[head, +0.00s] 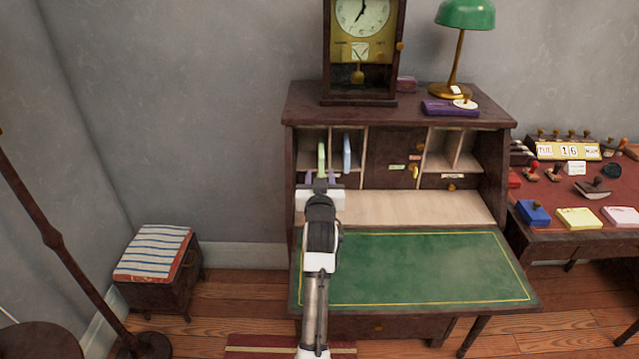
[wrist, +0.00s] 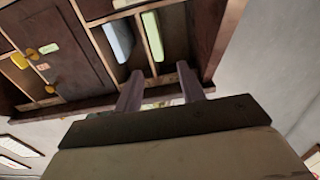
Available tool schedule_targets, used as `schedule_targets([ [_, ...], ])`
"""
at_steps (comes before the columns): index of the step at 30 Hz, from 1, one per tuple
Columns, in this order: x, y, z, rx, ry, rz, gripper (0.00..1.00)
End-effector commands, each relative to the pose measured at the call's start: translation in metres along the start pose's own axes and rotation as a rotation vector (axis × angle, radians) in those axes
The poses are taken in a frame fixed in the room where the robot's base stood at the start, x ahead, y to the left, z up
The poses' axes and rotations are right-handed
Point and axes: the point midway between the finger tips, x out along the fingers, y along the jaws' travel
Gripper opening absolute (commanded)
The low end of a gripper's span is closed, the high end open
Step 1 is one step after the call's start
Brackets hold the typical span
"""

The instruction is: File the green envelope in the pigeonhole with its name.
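The green envelope (head: 322,158) stands upright in the far-left pigeonhole of the desk, leaning near the divider on its right; the wrist view also shows it (wrist: 152,36). A pale blue envelope (head: 346,153) stands in the pigeonhole to its right, across the divider, and in the wrist view (wrist: 118,40). My gripper (head: 321,180) is in front of the far-left pigeonhole. In the wrist view its two fingers (wrist: 160,88) are spread apart, with nothing seen held between them. No name on these pigeonholes is readable.
A small closed door (head: 392,155) with labels and knobs fills the middle of the desk. More pigeonholes (head: 450,150) to its right look empty. The pale shelf (head: 415,207) and green writing surface (head: 430,268) are clear. A clock (head: 362,55) and lamp (head: 465,15) stand on top.

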Motion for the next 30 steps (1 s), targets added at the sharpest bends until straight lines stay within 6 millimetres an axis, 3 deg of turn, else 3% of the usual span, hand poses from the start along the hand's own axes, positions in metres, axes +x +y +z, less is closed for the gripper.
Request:
schedule_targets([
  [13, -0.01, -0.002, -0.001, 0.0, 0.001, -0.003, 0.4],
  [17, -0.011, -0.003, 0.0, 0.033, 0.0, -0.004, 0.23],
  [22, -0.017, -0.011, 0.004, 0.301, -0.003, -0.012, 0.0],
  [30, -0.036, -0.021, 0.019, 1.025, -0.016, -0.014, 0.0],
])
